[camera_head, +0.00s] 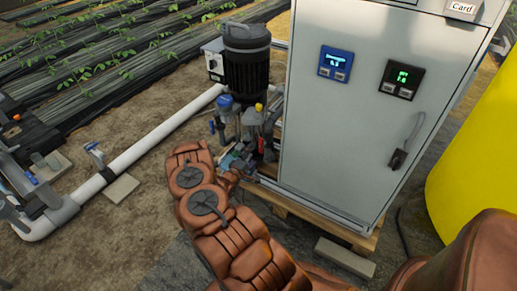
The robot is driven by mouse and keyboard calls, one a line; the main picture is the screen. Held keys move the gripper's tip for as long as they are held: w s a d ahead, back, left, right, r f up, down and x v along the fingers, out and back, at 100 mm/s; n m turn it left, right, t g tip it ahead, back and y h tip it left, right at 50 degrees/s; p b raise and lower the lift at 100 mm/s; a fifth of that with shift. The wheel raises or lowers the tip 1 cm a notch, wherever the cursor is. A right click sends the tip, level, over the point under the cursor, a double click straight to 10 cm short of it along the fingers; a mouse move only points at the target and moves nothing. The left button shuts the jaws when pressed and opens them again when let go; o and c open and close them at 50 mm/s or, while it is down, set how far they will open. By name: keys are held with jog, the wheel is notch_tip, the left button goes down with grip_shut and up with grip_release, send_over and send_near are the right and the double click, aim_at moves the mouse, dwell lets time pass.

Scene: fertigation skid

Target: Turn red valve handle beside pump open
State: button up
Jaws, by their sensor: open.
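The black pump (247,62) stands upright left of the grey cabinet. At its foot is a cluster of small fittings with a blue-topped part (225,103) and a yellow cap (258,107). A small reddish part (269,121) shows at the right of this cluster, close to the cabinet; it is too small to tell its handle position. My brown arm reaches in from the lower right and bends toward the cluster. My gripper (236,158) is at the arm's end, low among the fittings, open and partly hidden by my arm. Contact with a handle cannot be made out.
The grey cabinet (350,130) with two displays stands on a wooden pallet (335,228) right of the fittings. A yellow tank (478,165) is at far right. A white pipe (150,137) runs from lower left to the pump. Bare soil lies left of my arm.

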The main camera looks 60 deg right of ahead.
jog(key=shift+s+a, duration=0.15)
jog(key=shift+a, duration=2.55)
